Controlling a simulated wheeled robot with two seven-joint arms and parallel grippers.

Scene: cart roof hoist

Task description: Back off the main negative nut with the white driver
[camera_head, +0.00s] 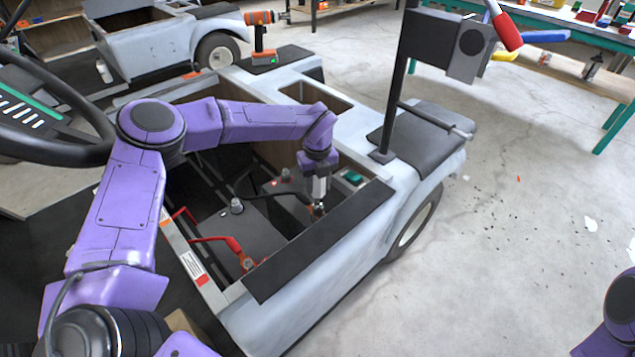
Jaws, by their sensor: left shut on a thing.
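The open battery bay of a pale grey cart lies in front of me. My left gripper (318,176) reaches down into its far right part, shut on a pale, upright tool that looks like the white driver (320,189). The driver's lower end is at a small coppery terminal (318,209), where a black cable (270,194) ends; the nut itself is too small to make out, and I cannot tell whether the driver touches it. A red cable (218,239) runs to another terminal at the near end. My right gripper is out of view.
An orange drill (262,40) stands on the cart's dark far pad. A black panel (320,240) lies along the bay's right edge. A black post (396,90) rises behind it. The steering wheel (50,110) is at left. Concrete floor at right is mostly clear.

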